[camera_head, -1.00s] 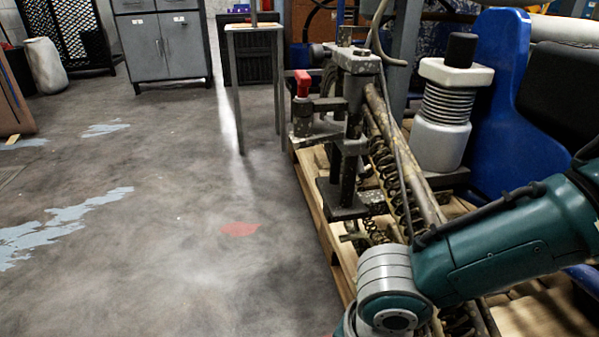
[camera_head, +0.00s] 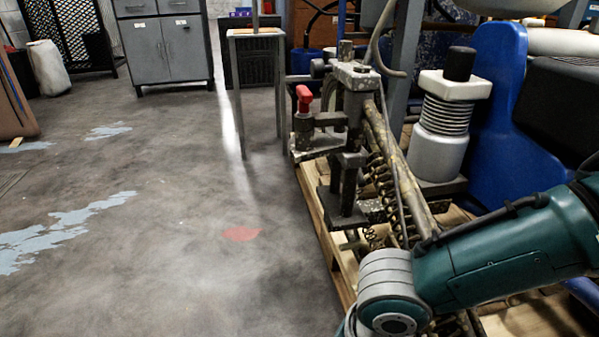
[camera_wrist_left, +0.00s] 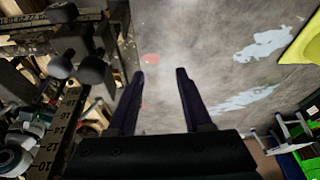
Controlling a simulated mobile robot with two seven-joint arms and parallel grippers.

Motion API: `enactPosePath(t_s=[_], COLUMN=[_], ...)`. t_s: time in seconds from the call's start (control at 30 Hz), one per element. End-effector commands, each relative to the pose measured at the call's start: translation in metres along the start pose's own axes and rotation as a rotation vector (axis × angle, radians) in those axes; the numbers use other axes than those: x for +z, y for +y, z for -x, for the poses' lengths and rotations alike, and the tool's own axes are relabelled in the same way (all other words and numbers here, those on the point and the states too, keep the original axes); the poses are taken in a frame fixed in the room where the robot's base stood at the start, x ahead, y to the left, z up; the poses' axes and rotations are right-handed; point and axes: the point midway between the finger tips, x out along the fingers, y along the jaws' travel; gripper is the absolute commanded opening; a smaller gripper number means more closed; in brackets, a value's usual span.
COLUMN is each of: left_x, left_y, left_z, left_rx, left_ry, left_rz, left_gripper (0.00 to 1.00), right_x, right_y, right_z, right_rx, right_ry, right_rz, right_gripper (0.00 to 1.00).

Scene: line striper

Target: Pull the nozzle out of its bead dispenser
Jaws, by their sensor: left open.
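In the head view, a red-topped part (camera_head: 304,98), which may be the nozzle, stands upright in a small grey fitting (camera_head: 304,124) on the striper's front frame. That fitting may be the bead dispenser; I cannot tell for certain. Nothing of mine touches either. My left gripper (camera_wrist_left: 160,73) shows only in the left wrist view. Its two dark fingers are apart with nothing between them, over bare floor. The red-topped part is not clearly seen there. My right arm comes in from the right in the head view, and its gripper is out of frame.
The striper frame (camera_head: 351,170) has springs and a long rail and stands on a wooden pallet (camera_head: 324,218). A grey and white canister (camera_head: 441,134) and blue bodywork (camera_head: 497,130) stand behind. A small table (camera_head: 255,34) is beyond.

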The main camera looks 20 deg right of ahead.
Motion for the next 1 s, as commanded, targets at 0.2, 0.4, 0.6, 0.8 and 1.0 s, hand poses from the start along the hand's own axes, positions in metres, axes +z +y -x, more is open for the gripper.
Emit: enactPosePath(t_s=[0.2,0.4,0.6,0.8,1.0], left_x=[-0.005,-0.008,-0.011,-0.015,-0.016], left_y=[-0.001,-0.003,-0.004,-0.004,-0.004], left_z=[0.015,0.025,0.036,0.046,0.051], left_rx=[-0.001,-0.005,-0.008,-0.008,-0.007], left_ry=[0.0,-0.001,-0.001,-0.001,-0.001], left_rz=[-0.002,-0.007,-0.01,-0.01,-0.009], left_gripper=[0.5,0.5,0.5,0.5,0.5], right_x=[0.0,0.001,0.0,0.0,0.0], right_y=[0.0,0.0,0.0,0.0,0.0], right_z=[0.015,0.024,0.034,0.044,0.048], right_rx=[0.0,0.001,0.001,0.0,0.001], right_ry=[0.0,-0.001,-0.001,0.0,0.0], right_rz=[0.001,-0.001,0.0,0.0,0.0], right_gripper=[0.0,0.0,0.0,0.0,0.0])
